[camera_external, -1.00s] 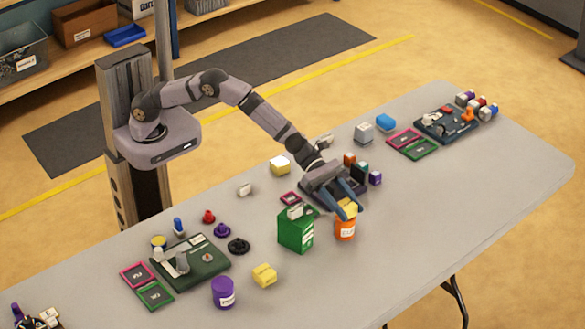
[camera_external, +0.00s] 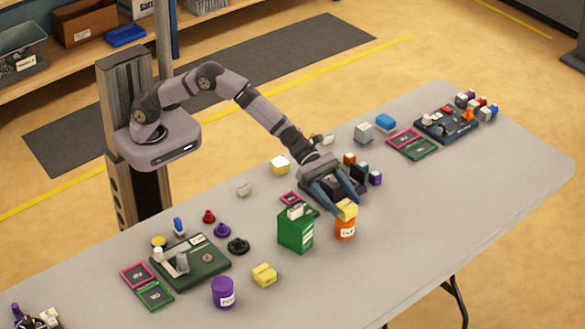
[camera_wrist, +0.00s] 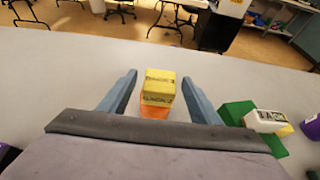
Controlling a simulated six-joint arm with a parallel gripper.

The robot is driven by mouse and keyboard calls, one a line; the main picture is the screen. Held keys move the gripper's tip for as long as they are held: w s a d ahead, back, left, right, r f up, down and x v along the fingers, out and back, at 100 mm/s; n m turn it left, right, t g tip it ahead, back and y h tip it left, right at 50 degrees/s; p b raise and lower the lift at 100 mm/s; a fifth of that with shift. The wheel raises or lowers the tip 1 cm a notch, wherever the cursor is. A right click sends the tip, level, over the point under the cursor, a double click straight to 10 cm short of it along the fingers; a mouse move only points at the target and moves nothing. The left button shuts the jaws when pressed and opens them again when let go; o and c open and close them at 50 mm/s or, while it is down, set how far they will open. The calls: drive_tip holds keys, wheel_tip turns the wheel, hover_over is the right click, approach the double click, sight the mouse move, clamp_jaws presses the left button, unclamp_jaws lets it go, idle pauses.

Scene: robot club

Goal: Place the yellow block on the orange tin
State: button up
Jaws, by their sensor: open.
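The yellow block (camera_external: 346,210) rests on top of the orange tin (camera_external: 345,231), near the front edge of the table. In the wrist view the yellow block (camera_wrist: 160,86) sits between and beyond my fingers, with a strip of the orange tin (camera_wrist: 154,112) showing below it. My gripper (camera_external: 344,203) is open, its blue fingers pointing at the block from behind. In the wrist view my fingers (camera_wrist: 158,92) stand wide apart with a clear gap on both sides of the block.
A green box (camera_external: 296,232) with a white labelled piece on top stands just left of the tin. Another yellow block (camera_external: 264,275) and a purple tin (camera_external: 223,293) lie further left. Small coloured blocks (camera_external: 362,172) stand behind right. The table right of the tin is clear.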

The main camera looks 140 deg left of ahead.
drive_tip(key=b+v, duration=0.1)
drive_tip(key=v, duration=0.8)
drive_tip(key=shift+s+b, duration=0.3)
drive_tip(key=shift+b, duration=0.05)
drive_tip(key=shift+r, duration=0.1)
